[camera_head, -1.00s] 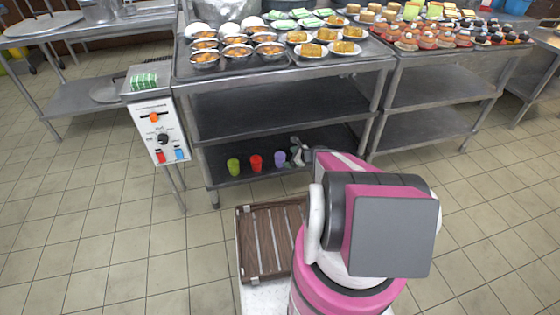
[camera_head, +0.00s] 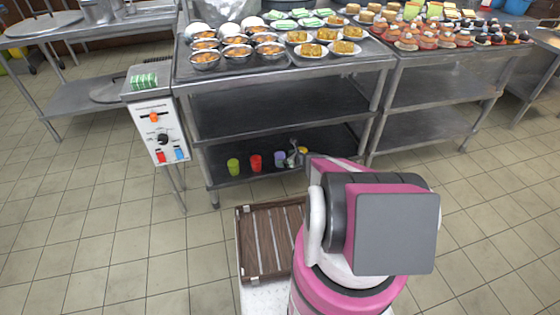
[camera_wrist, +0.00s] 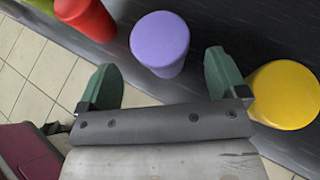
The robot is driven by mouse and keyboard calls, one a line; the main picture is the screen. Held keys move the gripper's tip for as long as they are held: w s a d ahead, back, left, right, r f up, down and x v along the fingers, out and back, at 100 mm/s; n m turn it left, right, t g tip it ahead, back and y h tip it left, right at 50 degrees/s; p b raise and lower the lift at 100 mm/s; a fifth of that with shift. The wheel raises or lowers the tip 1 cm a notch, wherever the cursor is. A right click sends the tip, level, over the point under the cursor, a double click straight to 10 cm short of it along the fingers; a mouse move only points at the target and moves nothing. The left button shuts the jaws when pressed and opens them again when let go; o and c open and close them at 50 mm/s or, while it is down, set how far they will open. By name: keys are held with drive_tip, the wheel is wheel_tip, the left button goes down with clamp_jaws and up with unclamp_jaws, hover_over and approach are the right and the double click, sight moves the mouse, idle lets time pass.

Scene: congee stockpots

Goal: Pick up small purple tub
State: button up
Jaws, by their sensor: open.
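The small purple tub (camera_wrist: 160,42) stands upright on the dark bottom shelf (camera_head: 222,178) of the steel rack. In the wrist view it is just beyond and between the two green fingers of my gripper (camera_wrist: 163,82), which are spread apart and empty. In the head view the purple tub (camera_head: 280,157) shows just left of my gripper (camera_head: 292,153), which partly covers that area. A yellow tub (camera_wrist: 286,95) is close to the right finger in the wrist view.
A red tub (camera_head: 255,162) and a green tub (camera_head: 233,166) stand in a row left of the purple one. The middle shelf (camera_head: 270,108) is overhead. A brown slatted crate (camera_head: 243,240) is in front of the rack.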

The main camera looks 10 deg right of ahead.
sight(284, 157)
drive_tip(key=x, duration=0.3)
drive_tip(key=shift+w+a+f, duration=0.1)
drive_tip(key=shift+w, duration=0.2)
drive_tip(key=c, duration=1)
drive_tip(key=shift+s, duration=0.1)
